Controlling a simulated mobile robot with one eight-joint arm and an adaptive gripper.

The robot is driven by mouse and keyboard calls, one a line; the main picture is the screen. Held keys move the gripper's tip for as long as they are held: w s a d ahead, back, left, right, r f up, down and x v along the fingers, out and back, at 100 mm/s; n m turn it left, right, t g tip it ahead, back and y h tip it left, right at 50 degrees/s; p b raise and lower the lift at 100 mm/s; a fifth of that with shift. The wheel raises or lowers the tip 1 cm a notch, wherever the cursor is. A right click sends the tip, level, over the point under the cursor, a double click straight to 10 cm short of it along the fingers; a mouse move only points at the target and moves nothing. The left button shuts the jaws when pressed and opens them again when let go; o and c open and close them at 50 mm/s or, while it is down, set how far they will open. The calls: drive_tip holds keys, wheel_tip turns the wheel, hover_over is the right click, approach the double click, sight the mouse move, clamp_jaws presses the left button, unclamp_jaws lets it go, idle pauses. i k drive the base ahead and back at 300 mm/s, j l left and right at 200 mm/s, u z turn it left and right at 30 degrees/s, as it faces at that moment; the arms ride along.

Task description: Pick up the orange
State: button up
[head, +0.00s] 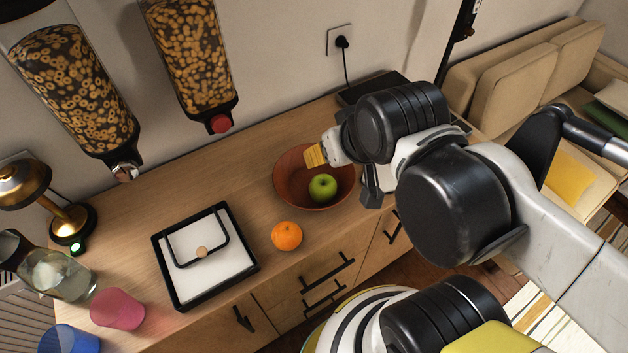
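The orange (287,236) sits on the wooden counter top (215,180), close to its front edge. It is to the front left of a brown bowl (290,185) and apart from it. My gripper (372,191) shows only partly, at the right side of the bowl, below my dark wrist joint. It is to the upper right of the orange and apart from it. My arm hides most of it, so its fingers cannot be made out clearly. The orange is in full view.
A green apple (322,187) lies in the bowl. A black tray with white napkins (208,262) stands left of the orange. Pink (117,309) and blue (68,340) cups, a glass jar (62,275) and a lamp (62,215) are farther left. Cereal dispensers (190,55) hang above.

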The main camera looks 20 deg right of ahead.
sight(287, 236)
drive_tip(key=k+l+u, duration=0.3)
drive_tip(key=u, duration=0.15)
drive_tip(key=k+l+u, duration=0.25)
drive_tip(key=u, duration=0.2)
drive_tip(key=k, duration=0.1)
